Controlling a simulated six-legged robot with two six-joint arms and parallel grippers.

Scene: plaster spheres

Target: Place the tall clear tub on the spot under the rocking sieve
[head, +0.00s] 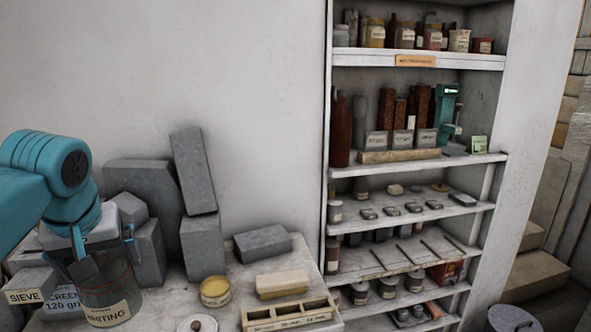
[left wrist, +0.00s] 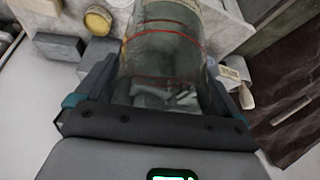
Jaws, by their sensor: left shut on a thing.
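The tall clear tub (head: 112,292), labelled WHITING, is at the lower left of the head view. My left gripper (head: 106,262) is shut on it, one finger on each side near its top. In the left wrist view the tub (left wrist: 165,62) stands between the two dark fingers, see-through with red lines around it. My right gripper is not in view.
Grey blocks (head: 203,245) stand behind the tub. A yellow-banded pot (head: 215,291), a pale block (head: 282,283) and a wooden divided tray (head: 290,315) are to its right. Shelves (head: 420,155) with jars and tools stand further right. Some bench top between pot and tray is bare.

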